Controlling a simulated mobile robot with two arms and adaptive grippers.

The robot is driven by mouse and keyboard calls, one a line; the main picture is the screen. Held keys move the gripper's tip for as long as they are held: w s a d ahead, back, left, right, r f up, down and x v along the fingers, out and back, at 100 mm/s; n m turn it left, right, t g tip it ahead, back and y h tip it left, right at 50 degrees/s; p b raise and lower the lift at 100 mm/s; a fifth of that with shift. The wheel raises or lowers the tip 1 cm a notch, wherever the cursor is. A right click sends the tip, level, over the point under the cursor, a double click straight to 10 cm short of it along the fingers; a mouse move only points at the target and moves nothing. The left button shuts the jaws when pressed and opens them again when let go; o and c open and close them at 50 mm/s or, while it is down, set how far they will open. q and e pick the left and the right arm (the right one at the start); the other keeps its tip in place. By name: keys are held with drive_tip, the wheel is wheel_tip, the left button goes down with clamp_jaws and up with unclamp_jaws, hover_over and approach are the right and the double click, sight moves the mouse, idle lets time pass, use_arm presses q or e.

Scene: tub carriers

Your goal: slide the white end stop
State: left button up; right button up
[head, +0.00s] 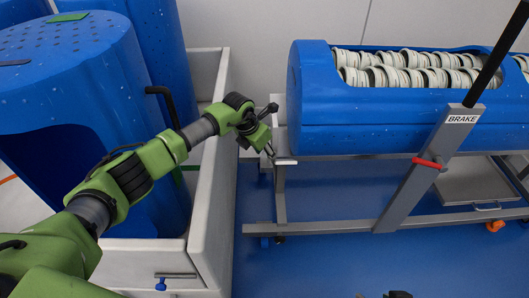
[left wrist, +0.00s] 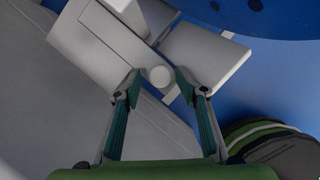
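The white end stop (head: 285,161) appears to be the pale plate at the left end of the metal cart frame in the head view. In the left wrist view I see pale plates and a round white knob (left wrist: 160,77), which seems to belong to it. My left gripper (head: 271,130) is at that end of the cart. In the left wrist view its fingertips (left wrist: 159,74) are apart, one on each side of the knob, with small gaps visible. Small dark parts (head: 398,294) at the bottom edge of the head view may be my right gripper; its state is unclear.
A blue tub (head: 335,112) holding rows of pale rings lies on the cart. Large blue tubs (head: 75,80) stand left inside a white-walled enclosure (head: 212,190). Blue floor (head: 330,270) is open in front.

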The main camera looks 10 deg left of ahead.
use_arm(q)
drive_tip(key=v, duration=0.7)
drive_tip(key=shift+r, duration=0.35)
drive_tip(key=shift+s+a, duration=0.1)
